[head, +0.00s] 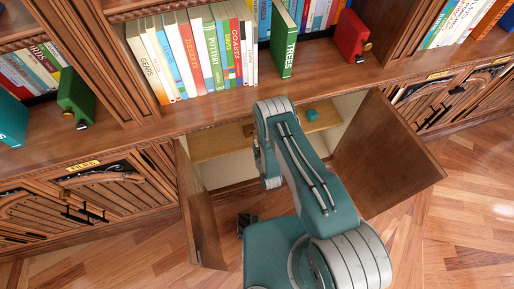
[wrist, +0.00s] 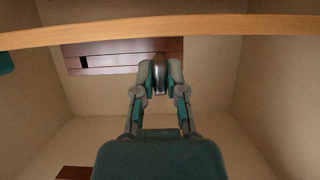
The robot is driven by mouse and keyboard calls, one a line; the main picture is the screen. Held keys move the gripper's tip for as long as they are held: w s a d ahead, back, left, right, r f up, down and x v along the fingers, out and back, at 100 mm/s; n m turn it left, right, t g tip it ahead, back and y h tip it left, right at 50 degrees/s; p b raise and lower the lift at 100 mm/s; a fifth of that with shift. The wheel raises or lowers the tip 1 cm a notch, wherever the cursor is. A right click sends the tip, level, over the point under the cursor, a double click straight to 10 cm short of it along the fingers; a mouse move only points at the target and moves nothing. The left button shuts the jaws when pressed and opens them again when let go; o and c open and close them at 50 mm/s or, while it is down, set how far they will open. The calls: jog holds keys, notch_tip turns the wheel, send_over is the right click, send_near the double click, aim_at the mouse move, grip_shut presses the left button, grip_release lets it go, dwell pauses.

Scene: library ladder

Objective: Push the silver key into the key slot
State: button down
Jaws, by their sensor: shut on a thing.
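In the wrist view my gripper (wrist: 160,78) is shut on the silver key (wrist: 160,66), a smooth, rounded metal piece between the two fingertips. The key's tip points at a reddish-brown wooden panel (wrist: 120,50) on the pale cabinet wall. I cannot tell whether the tip touches the panel. A small dark opening (wrist: 84,62), perhaps the key slot, shows in the panel, left of the key. Any part of the panel behind the key and fingers is hidden. In the head view my arm reaches into the open cabinet and hides the gripper and key.
A light wooden shelf (wrist: 200,25) crosses the cabinet close to my gripper. A teal object (head: 311,115) sits on it. Open doors stand left (head: 200,215) and right (head: 385,155) of my arm. A bookcase (head: 190,106) with books rises above.

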aim_at(255, 141)
jog(key=shift+w+a, duration=0.25)
jog(key=shift+w, duration=0.6)
jog(key=shift+w+a, duration=0.25)
jog(key=shift+w, duration=0.55)
jog(key=c, duration=0.6)
grip_release()
jog(key=v, duration=1.2)
jog(key=shift+f, duration=0.1)
